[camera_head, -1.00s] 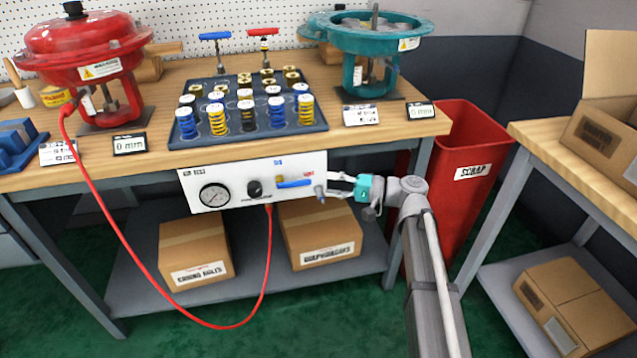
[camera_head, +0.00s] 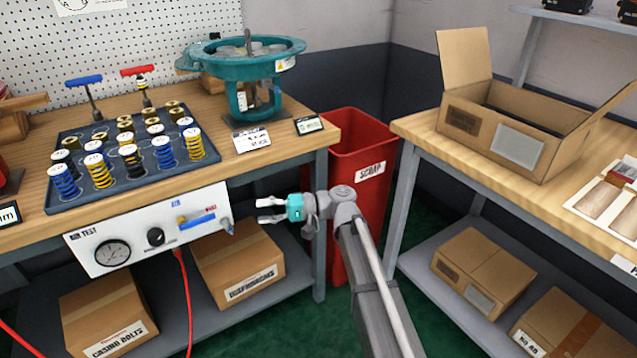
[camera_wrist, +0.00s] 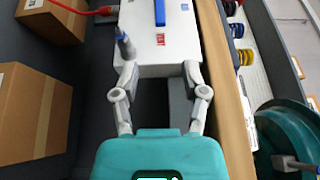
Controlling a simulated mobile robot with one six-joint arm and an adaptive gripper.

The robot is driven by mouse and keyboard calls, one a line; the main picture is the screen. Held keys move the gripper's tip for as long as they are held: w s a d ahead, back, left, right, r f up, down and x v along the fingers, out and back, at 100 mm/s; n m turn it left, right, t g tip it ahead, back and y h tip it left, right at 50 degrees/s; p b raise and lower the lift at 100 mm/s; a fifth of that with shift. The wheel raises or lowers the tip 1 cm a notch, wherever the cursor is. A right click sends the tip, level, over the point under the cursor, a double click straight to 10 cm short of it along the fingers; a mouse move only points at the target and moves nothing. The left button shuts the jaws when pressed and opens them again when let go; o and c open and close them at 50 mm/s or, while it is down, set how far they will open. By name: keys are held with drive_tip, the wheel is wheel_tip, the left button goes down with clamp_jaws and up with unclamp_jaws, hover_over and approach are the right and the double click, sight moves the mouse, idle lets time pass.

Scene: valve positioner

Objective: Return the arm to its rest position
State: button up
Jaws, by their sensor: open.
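My gripper (camera_head: 270,210) is in the middle of the head view, to the right of the white air test panel (camera_head: 150,229) on the bench front. Its light fingers point left, apart from each other, with nothing between them. The wrist view shows both spread fingers (camera_wrist: 160,92) with the panel's end (camera_wrist: 152,60) beyond them. Whether a fingertip touches the panel is hard to tell there; in the head view they look apart. My arm extends from the lower right, low in front of the bench.
A red scrap bin (camera_head: 368,190) stands behind my arm. A wooden bench (camera_head: 235,172) holds a spring tray (camera_head: 75,195) and teal actuator (camera_head: 250,85). A right-hand table (camera_head: 470,165) holds an open carton (camera_head: 500,135). A red hose (camera_head: 187,300) hangs from the panel.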

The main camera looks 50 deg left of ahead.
idle(0.3)
drive_tip(key=w+d+f+m+t, duration=0.2)
drive_tip(key=w+d+f+t, duration=0.2)
drive_tip(key=w+d, duration=0.7)
drive_tip(key=w+d+f+m+t, duration=0.2)
drive_tip(key=w+d+f+t, duration=0.25)
drive_tip(key=w+d, duration=0.55)
drive_tip(key=w+d+f+m+t, duration=0.4)
drive_tip(key=w+d, duration=0.4)
drive_tip(key=d, duration=0.6)
drive_tip(key=d+f+m+t+h, duration=0.1)
drive_tip(key=d+f+m+h, duration=0.15)
drive_tip(key=d, duration=1.15)
drive_tip(key=w+d+f+m+t+h+p, duration=0.1)
drive_tip(key=d+t+h, duration=0.15)
drive_tip(key=d, duration=1.15)
drive_tip(key=d+f+m+h, duration=0.1)
drive_tip(key=d+f+h, duration=0.15)
drive_tip(key=d, duration=1.05)
wheel_tip(320, 180, up, 39)
drive_tip(key=p, duration=3.8)
drive_tip(key=shift+w+d, duration=0.25)
drive_tip(key=shift+w, duration=0.05)
drive_tip(key=shift+a+f+h, duration=0.1)
drive_tip(key=shift+a+h, duration=0.05)
drive_tip(key=shift+h, duration=0.1)
